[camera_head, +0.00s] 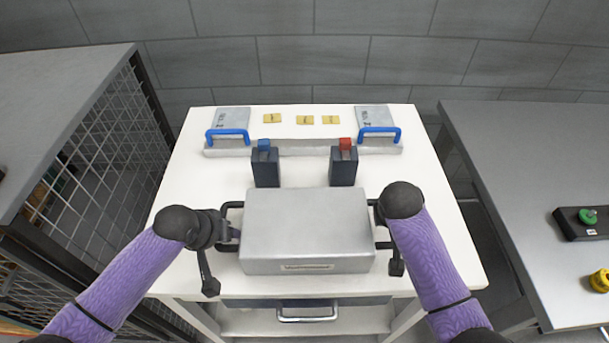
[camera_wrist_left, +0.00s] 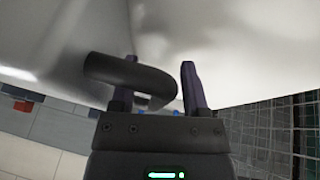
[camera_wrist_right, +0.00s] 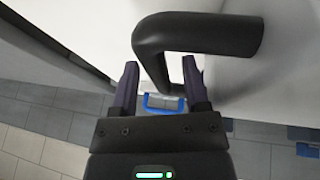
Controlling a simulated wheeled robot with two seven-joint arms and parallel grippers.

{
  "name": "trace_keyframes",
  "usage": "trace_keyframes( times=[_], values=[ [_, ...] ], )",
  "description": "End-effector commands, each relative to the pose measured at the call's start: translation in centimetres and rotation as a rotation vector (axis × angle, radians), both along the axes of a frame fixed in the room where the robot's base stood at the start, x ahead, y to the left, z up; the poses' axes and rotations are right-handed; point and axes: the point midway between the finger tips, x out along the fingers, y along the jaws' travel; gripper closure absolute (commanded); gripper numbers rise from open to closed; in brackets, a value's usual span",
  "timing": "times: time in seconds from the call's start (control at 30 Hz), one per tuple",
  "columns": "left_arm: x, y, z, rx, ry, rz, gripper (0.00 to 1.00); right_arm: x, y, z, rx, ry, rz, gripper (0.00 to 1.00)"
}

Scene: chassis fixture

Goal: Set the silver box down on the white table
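The silver box (camera_head: 305,225) is level over the front middle of the white table (camera_head: 205,170); I cannot tell whether its underside touches the tabletop. It has a black handle at each end. My left gripper (camera_head: 229,232) is at the left handle (camera_wrist_left: 130,72), its fingers apart and the handle between or beside them. My right gripper (camera_head: 385,225) is at the right handle (camera_wrist_right: 151,65), which passes between its spread fingers without both visibly pressing on it. The arms partly hide both handles in the head view.
Two dark blocks, one blue-topped (camera_head: 265,168) and one red-topped (camera_head: 343,168), stand behind the box. A grey fixture with blue handles (camera_head: 228,136) lies at the back. A mesh-sided bench (camera_head: 60,80) is left, a grey table (camera_head: 530,160) right.

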Motion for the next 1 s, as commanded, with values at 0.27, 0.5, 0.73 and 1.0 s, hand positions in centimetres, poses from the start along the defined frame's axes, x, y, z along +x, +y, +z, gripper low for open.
trace_keyframes(
  times=[0.27,0.5,0.73,1.0],
  values=[
    [-0.4,0.2,1.0,-0.002,-0.001,-0.002,0.42,0.0,0.0,0.0,0.0,0.0,0.0,0.41],
    [-2.9,1.5,6.9,0.001,-0.004,-0.002,0.42,0.0,0.0,0.0,0.0,0.0,0.0,0.41],
    [-4.5,2.2,10.5,0.0,0.0,-0.001,0.42,0.0,0.0,0.0,0.0,0.0,0.0,0.41],
    [-4.6,2.3,10.8,0.0,0.001,0.0,0.42,-1.9,1.2,4.8,0.002,-0.007,0.001,0.41]
  ],
)
